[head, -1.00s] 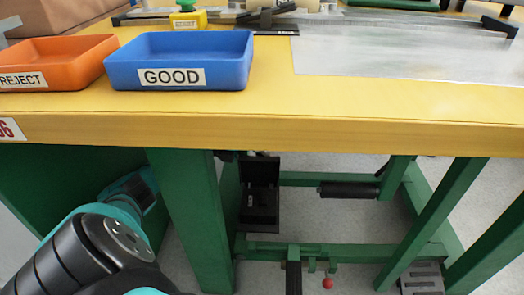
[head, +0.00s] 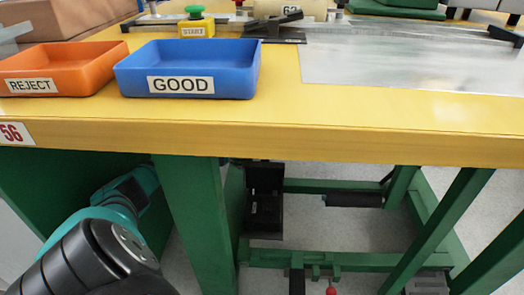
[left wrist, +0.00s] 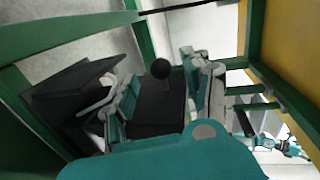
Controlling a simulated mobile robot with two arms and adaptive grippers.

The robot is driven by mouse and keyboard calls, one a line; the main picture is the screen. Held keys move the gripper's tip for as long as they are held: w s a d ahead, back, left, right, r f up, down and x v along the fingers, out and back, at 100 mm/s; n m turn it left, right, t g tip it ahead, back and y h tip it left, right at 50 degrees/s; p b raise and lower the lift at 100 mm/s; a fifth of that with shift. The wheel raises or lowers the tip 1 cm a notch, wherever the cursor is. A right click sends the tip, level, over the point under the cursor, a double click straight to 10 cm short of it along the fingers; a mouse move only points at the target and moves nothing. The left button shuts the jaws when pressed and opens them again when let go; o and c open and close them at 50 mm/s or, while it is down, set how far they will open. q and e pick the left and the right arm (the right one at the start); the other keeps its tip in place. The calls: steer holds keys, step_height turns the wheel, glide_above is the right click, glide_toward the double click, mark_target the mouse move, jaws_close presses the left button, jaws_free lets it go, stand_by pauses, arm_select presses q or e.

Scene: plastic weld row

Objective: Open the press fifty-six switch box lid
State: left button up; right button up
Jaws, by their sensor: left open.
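In the head view a dark box (head: 265,215) sits under the table, with a dark upright panel (head: 264,178) above it. It looks like the switch box with its lid up, but shadow makes the lid's state hard to tell. In the left wrist view my left gripper (left wrist: 158,95) is open, its two fingers apart around a dark surface (left wrist: 160,110) with a black round knob (left wrist: 160,69) beyond. I cannot tell whether they touch it. Dark slanted panels (left wrist: 75,90) show at the left. In the head view my left gripper is hidden; only its arm shows at lower left.
The yellow table (head: 300,140) overhangs the space, with a green leg (head: 190,220) beside my arm and green crossbars (head: 340,262) low down. A blue GOOD tray (head: 235,85) and an orange REJECT tray (head: 85,78) stand on top. A red knob (head: 331,291) is low down.

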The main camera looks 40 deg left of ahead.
arm_select(q)
steer(key=v, duration=0.4)
stand_by(0.5)
